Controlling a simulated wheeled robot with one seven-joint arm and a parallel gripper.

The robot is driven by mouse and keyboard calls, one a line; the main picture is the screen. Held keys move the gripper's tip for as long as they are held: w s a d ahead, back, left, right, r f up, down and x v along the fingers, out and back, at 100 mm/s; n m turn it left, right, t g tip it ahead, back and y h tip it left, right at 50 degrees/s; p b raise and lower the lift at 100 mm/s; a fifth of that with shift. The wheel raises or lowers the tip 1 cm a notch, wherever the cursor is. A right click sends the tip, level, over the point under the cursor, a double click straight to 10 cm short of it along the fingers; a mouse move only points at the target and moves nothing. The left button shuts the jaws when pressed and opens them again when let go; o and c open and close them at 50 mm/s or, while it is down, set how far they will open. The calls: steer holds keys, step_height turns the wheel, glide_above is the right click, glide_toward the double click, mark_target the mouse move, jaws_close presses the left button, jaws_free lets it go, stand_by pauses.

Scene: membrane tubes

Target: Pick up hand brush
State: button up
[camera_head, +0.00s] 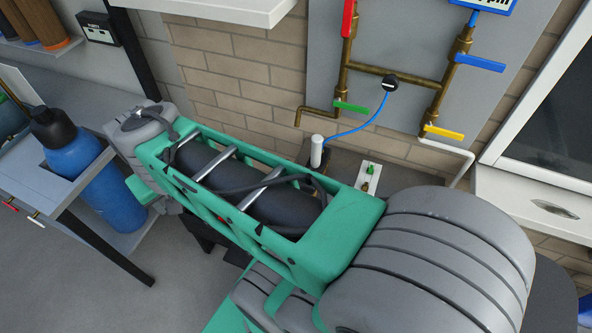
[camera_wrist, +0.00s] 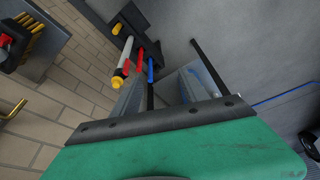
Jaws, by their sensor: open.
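What looks like the hand brush (camera_wrist: 24,40), dark with yellow bristles and a red part, is at the upper left of the wrist view, cut off by the picture edge. It lies on or against a grey surface; I cannot tell which. My gripper (camera_wrist: 162,85) shows in the wrist view with two grey fingers apart and nothing visible held between them. The brush is well to the left of the fingers and apart from them. I do not see the brush in the head view, where my arm covers the middle and hides my gripper.
A black rack (camera_wrist: 122,32) in the wrist view carries a white tube with yellow ends (camera_wrist: 124,55), red and blue rods. Brass pipes with coloured valves (camera_head: 390,72) are on the wall. A blue bottle (camera_head: 75,150) stands left; a white cabinet (camera_head: 530,205) is right.

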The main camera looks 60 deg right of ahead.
steer(key=d+m+h, duration=0.1)
steer(key=d+m, duration=0.4)
steer(key=d, duration=0.4)
steer(key=m+g+b, duration=0.3)
steer(key=m+g, duration=0.2)
steer(key=m, duration=1.2)
glide_toward(319, 149)
steer(key=shift+h, duration=0.4)
steer(key=x, duration=0.5)
steer(key=shift+w+d, duration=0.15)
steer(key=shift+d, duration=0.05)
steer(key=x, duration=0.5)
steer(key=p+x, duration=0.1)
steer(key=x, duration=0.1)
steer(key=shift+w+d+f, duration=0.1)
steer(key=shift+w+f, duration=0.15)
steer(key=shift+w, duration=0.05)
jaws_close()
steer(key=shift+r, duration=0.15)
